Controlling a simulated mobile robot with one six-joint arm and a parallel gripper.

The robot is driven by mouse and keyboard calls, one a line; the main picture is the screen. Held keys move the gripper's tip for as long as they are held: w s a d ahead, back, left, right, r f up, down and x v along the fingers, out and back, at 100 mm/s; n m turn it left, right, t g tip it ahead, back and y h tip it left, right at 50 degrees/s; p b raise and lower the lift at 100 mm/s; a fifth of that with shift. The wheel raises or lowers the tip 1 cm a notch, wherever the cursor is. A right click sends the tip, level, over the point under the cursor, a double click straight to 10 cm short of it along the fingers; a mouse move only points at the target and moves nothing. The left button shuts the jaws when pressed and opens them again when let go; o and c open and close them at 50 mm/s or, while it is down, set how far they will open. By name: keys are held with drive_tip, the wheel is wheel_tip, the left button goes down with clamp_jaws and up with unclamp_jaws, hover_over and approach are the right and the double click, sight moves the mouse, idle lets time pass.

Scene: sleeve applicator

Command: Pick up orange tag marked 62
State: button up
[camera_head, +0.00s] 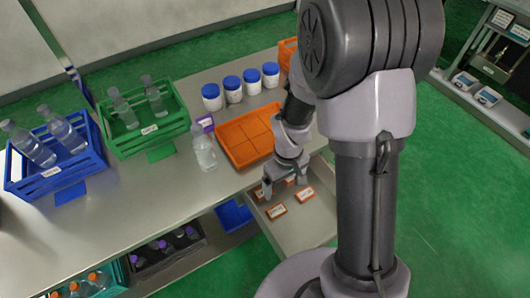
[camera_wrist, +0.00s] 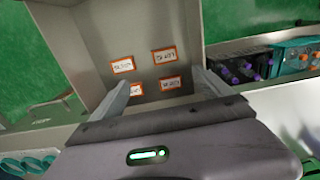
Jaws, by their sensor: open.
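Several orange-edged tags with white labels lie in an open grey drawer (camera_head: 310,225). In the wrist view there is an upper left tag (camera_wrist: 122,66), an upper right tag (camera_wrist: 164,55), a lower right tag (camera_wrist: 170,83) and a lower left tag (camera_wrist: 137,89) partly hidden by a finger. The print is too small and blurred to tell which is 62. In the head view a front tag (camera_head: 276,211) and a right tag (camera_head: 304,194) show clearly. My gripper (camera_head: 283,185) is open and empty above the drawer; its fingers (camera_wrist: 166,78) straddle the lower tags from above.
An orange divided tray (camera_head: 246,137), a clear bottle (camera_head: 204,150) and several blue-lidded jars (camera_head: 233,90) stand on the counter. A green crate (camera_head: 180,115) and a blue crate (camera_head: 88,140) hold bottles. The drawer's walls surround the tags. Below, a dark crate (camera_head: 168,249) holds purple-capped bottles.

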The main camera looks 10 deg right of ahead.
drive_tip(key=b, duration=0.5)
hover_over(277, 212)
drive_tip(key=d, duration=0.1)
drive_tip(key=f, duration=0.7)
drive_tip(key=s+f, duration=0.1)
drive_tip(key=f, duration=0.3)
drive_tip(key=shift+f, duration=0.15)
drive_tip(key=f+b, duration=0.1)
drive_tip(key=f, duration=0.1)
drive_tip(key=f+b, duration=0.1)
drive_tip(key=f, duration=0.1)
drive_tip(key=w+f+b, duration=0.1)
drive_tip(key=shift+a+f, duration=0.4)
drive_tip(key=shift+r, duration=0.15)
drive_tip(key=c, duration=1.4)
